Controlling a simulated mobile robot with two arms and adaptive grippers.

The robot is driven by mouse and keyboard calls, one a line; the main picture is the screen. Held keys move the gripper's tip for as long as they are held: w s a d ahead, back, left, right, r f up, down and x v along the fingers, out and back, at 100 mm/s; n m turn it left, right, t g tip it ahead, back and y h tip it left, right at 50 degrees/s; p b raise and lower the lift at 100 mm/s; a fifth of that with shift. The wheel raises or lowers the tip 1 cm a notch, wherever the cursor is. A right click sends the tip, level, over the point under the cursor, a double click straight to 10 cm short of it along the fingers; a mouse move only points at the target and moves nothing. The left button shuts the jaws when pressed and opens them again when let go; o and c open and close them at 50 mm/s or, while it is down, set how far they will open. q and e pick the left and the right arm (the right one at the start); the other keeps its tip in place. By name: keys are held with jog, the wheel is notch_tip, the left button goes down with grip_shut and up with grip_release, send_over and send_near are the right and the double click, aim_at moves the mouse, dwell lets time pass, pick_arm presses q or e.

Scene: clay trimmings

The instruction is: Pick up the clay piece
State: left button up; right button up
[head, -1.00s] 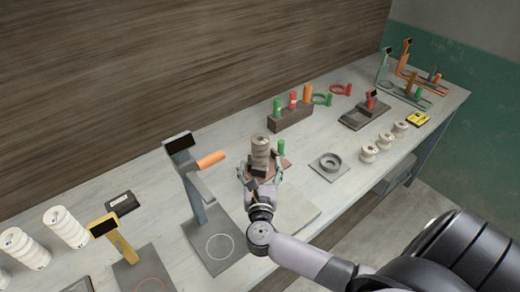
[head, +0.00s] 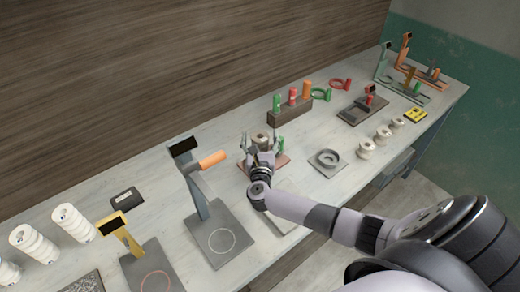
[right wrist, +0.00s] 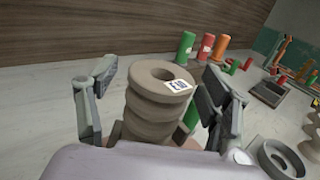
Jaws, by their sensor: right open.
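My right gripper (right wrist: 158,76) is open, with one finger on each side of the clay piece. A gap shows on the left; on the right I cannot tell whether the finger touches. The piece's base is hidden by my gripper body. My left gripper is not in view.
A wooden block (head: 290,112) with green, red and orange cylinders stands behind. A grey plate with a ring (head: 328,160) lies to the right, near several beige spools (head: 366,149). A grey stand with an orange bar (head: 203,185) rises close on the left.

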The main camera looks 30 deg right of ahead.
grip_shut()
dwell(0.9)
